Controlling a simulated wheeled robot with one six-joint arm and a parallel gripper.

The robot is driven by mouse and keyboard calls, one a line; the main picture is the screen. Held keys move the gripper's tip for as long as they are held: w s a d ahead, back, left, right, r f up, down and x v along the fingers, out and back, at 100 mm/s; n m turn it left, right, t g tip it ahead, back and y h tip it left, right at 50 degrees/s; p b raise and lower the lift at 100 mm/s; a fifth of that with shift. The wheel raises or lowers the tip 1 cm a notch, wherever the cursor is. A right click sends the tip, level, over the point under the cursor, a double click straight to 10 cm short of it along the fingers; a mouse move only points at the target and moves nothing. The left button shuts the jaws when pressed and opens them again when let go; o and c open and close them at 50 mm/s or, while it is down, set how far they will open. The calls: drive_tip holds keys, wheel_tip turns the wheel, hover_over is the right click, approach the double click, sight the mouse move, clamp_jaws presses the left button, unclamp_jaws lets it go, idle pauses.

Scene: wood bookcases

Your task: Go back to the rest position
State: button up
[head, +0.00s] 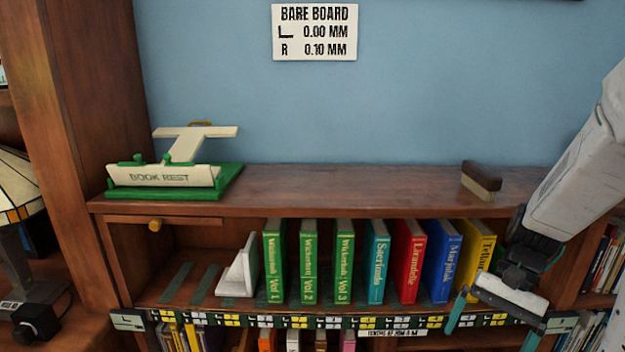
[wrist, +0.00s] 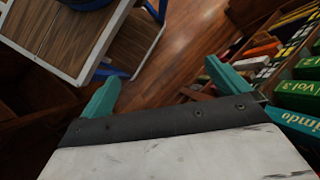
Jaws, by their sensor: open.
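My gripper (head: 492,328) is at the lower right of the head view, in front of the shelf's right end. Its two teal fingers are apart with nothing between them. In the wrist view my gripper (wrist: 160,90) is also open and empty, over the wooden floor. A row of upright books stands on the shelf: several green Wickenbuh volumes (head: 308,265), a teal Saerlindo (head: 377,265), a red book (head: 409,262), a blue book (head: 442,262) and a yellow book (head: 478,250). My gripper partly covers the area beside the yellow book.
A white bookend (head: 240,268) stands left of the books. A green and white book rest (head: 172,178) and a brown block (head: 480,182) sit on the top board (head: 330,190). A lamp (head: 18,190) is at far left. A wheeled-looking table (wrist: 75,35) shows in the wrist view.

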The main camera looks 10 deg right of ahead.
drive_tip(key=s+a+r+n+t+h, duration=0.2)
drive_tip(key=s+a+r+n+h, duration=0.1)
drive_tip(key=a+r, duration=0.3)
drive_tip(key=s+a+r+n+t+h, duration=0.2)
drive_tip(key=s+a+r+n, duration=0.1)
drive_tip(key=a+r+n, duration=0.2)
drive_tip(key=shift+s+a+r+n+h, duration=0.3)
drive_tip(key=shift+a+r+n+h, duration=0.1)
drive_tip(key=shift+r, duration=0.55)
